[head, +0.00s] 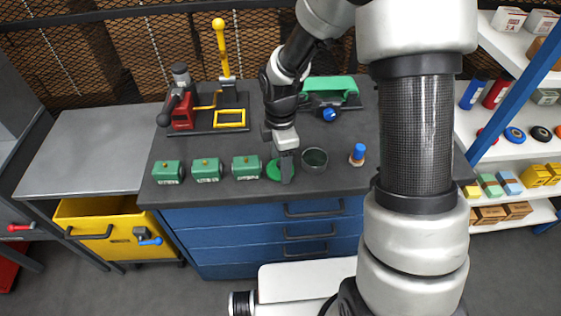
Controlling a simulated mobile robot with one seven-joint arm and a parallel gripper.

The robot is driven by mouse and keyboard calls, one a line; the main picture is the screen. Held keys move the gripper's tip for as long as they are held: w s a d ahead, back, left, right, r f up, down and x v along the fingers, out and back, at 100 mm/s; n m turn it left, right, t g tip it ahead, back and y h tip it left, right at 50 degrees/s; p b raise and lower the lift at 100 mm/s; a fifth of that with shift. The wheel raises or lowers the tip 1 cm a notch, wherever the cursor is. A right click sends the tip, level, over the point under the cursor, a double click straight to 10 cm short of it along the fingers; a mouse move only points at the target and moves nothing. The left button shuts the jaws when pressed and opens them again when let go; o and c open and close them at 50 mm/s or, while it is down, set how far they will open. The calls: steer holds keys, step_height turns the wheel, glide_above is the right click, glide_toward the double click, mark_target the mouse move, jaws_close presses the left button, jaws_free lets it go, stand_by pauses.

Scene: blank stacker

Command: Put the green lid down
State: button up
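The green lid (272,171) is a flat round disc near the front edge of the dark worktop, partly hidden behind my gripper. My gripper (287,177) points down at the lid's right part and overlaps it in the head view. I cannot tell whether its fingers are closed on the lid, or whether the lid rests on the top or hangs just above it.
Several green boxes with yellow knobs (207,169) stand in a row to the left. A blue-topped item (358,154) stands to the right. Behind are a red vise-like tool (182,113), a yellow-handled press (222,50) and a green machine (329,86). Blue drawers (290,227) lie below.

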steer(key=o, duration=1)
steer(key=shift+f, duration=0.1)
